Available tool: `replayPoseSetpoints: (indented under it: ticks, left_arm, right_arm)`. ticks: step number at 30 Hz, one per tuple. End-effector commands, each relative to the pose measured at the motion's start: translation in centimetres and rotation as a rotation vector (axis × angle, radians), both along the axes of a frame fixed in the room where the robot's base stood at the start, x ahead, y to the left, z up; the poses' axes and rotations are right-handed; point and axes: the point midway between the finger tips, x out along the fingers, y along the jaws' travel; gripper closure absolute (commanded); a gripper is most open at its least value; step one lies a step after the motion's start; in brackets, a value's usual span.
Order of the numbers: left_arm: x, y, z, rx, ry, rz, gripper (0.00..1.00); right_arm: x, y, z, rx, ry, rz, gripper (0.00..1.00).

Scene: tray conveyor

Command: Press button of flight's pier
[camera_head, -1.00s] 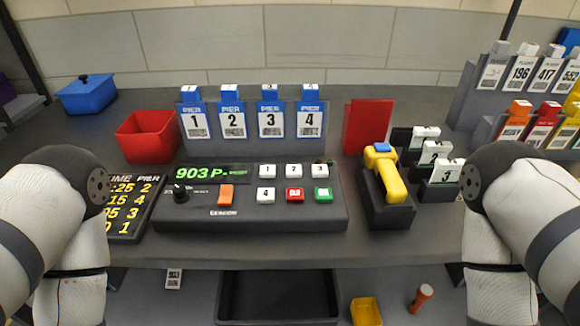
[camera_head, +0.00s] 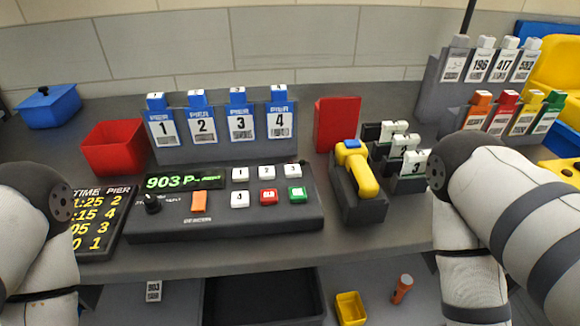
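A dark control console (camera_head: 170,228) stands on the counter. Its green display (camera_head: 183,182) reads "903 P-" with small text after it. White buttons 1 (camera_head: 240,174), 2 (camera_head: 266,172) and 3 (camera_head: 292,170) form the top row. Below them are white button 4 (camera_head: 240,199), a red button (camera_head: 268,196) and a green button (camera_head: 297,194). A board (camera_head: 95,222) headed TIME and PIER, with yellow figures partly behind my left arm, is left of the console. My arms come in at both sides; neither gripper's fingers show.
Blue PIER tags 1 to 4 (camera_head: 239,122) stand behind the console. A red bin (camera_head: 113,147), a yellow-handled scanner (camera_head: 357,169) in a dark holder and a red block (camera_head: 337,124) flank it. Numbered tag racks (camera_head: 488,62) are at right.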

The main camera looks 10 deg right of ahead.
Motion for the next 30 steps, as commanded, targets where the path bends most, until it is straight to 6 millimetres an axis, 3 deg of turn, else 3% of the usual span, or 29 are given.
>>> replayPoseSetpoints:
  ticks: [9, 15, 16, 30]
  left_arm:
    - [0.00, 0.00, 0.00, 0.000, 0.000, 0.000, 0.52]
    - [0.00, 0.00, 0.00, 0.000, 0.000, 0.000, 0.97]
    - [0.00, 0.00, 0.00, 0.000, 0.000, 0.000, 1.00]
    - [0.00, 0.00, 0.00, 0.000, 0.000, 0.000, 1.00]
  right_arm:
    - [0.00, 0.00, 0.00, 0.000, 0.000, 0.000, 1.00]
    - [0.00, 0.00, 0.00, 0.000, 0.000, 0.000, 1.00]
    - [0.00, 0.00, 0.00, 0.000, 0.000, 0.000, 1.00]
    - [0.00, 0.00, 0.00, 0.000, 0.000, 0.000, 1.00]
